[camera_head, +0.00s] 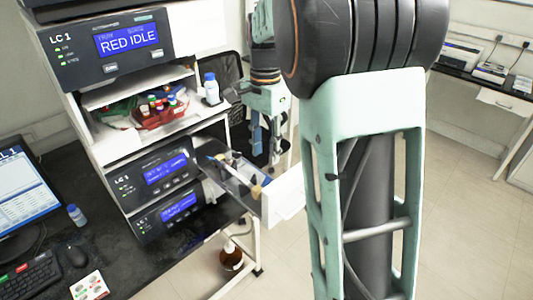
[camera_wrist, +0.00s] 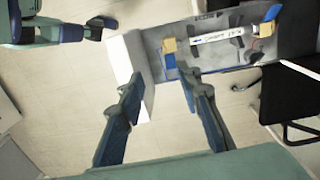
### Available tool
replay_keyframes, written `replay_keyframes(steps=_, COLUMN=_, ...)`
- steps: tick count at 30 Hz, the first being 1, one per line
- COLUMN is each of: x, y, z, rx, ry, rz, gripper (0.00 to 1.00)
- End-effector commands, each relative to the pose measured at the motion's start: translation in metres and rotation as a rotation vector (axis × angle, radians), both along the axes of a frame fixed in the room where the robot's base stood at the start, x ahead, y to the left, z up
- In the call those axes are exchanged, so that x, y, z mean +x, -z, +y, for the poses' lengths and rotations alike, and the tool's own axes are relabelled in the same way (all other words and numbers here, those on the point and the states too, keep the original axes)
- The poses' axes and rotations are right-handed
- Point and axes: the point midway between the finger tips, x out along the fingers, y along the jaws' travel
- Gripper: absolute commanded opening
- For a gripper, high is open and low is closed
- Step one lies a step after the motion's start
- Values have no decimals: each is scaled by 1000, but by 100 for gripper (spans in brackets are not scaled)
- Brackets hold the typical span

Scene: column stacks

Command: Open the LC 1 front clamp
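The LC 1 column drawer (camera_head: 235,188) is pulled out of the lower module, with a white front panel (camera_head: 285,200). The wrist view shows its grey tray (camera_wrist: 205,65) holding a white labelled column (camera_wrist: 222,35). The front clamp (camera_wrist: 168,46), a tan block with a blue part beside it, is at the column's end nearest the white panel; it also shows in the head view (camera_head: 256,191). A second tan clamp with a blue part (camera_wrist: 271,14) is at the far end. My gripper (camera_wrist: 160,76) is open and empty, its fingertips pointing toward the front-clamp end, apart from it. Whether the clamp is latched is unclear.
A black chair (camera_wrist: 290,95) stands beside the drawer. Floor is free right of the stack.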

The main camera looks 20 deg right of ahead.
Motion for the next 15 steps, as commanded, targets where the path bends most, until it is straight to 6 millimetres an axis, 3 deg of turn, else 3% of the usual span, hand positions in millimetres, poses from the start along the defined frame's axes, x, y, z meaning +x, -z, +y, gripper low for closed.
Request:
replay_keyframes(steps=1, x=12, y=1, z=-6, rx=-9, ry=8, rz=-25, gripper=32)
replay_keyframes(steps=4, x=23, y=4, z=-10, rx=-18, ry=12, rz=-49, gripper=32)
replay_keyframes(steps=8, x=24, y=17, z=-10, rx=-19, ry=12, rz=-50, gripper=32)
replay_keyframes(steps=15, x=22, y=62, z=-10, rx=-18, ry=12, rz=-46, gripper=32)
